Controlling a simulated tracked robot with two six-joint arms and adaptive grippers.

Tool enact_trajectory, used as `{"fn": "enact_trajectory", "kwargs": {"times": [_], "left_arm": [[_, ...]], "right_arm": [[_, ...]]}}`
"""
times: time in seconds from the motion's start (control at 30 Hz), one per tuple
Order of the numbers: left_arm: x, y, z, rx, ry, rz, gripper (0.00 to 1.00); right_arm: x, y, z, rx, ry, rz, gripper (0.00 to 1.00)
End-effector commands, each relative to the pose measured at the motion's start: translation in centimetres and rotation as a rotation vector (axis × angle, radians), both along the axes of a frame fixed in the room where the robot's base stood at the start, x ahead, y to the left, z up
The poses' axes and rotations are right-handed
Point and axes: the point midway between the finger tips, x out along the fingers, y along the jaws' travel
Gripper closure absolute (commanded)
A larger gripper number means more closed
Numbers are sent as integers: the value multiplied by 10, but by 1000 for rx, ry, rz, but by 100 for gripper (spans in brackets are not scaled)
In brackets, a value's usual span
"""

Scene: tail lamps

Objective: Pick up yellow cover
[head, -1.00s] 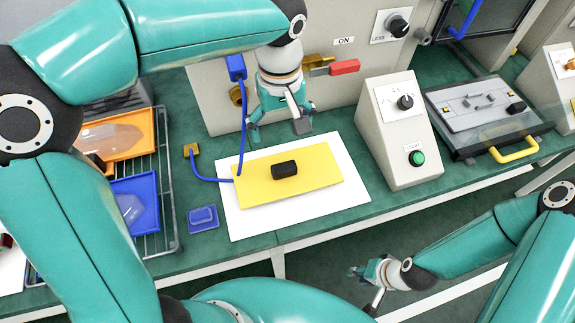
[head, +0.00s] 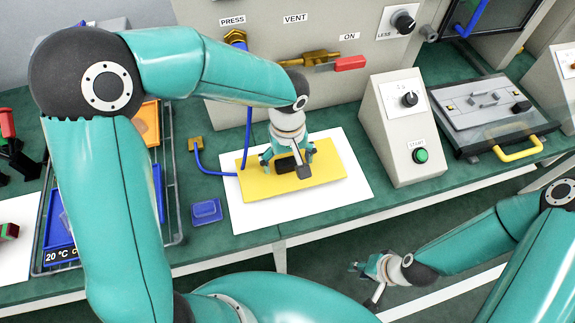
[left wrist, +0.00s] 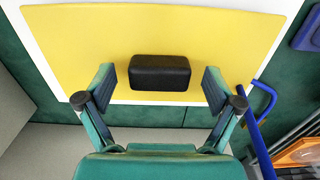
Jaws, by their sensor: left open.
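The yellow cover (head: 323,182) is a flat plate lying on a white sheet (head: 262,224) on the green bench. A black block-shaped handle (head: 284,168) stands on its middle. My left gripper (head: 290,165) is over the cover at the handle, its fingers apart. In the left wrist view the cover (left wrist: 230,35) fills the upper part. The black handle (left wrist: 160,73) lies between the two open fingertips of my left gripper (left wrist: 160,88), with a gap on each side. My right gripper (head: 372,272) is low, in front of the bench; its finger opening is too small to tell.
A blue block (head: 206,211) lies left of the white sheet. A blue hose (head: 207,170) runs near the cover's left edge. A grey box with a green START button (head: 420,156) stands to the right. A wire rack (head: 172,200) stands on the left.

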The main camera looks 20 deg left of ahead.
Motion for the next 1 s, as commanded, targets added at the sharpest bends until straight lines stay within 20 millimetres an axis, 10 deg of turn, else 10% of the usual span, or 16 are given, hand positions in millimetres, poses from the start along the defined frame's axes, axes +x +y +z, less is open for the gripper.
{"fn": "enact_trajectory", "kwargs": {"times": [0.27, 0.7, 1.0], "left_arm": [[0, 0, -4, -1, -1, -1, 8], [0, 0, -3, -1, -1, 0, 82], [0, 0, -1, 0, -1, 0, 84]], "right_arm": [[0, 0, 0, 0, 0, 0, 69], [0, 0, 0, 0, 0, 0, 69], [0, 0, 0, 0, 0, 0, 69]]}}
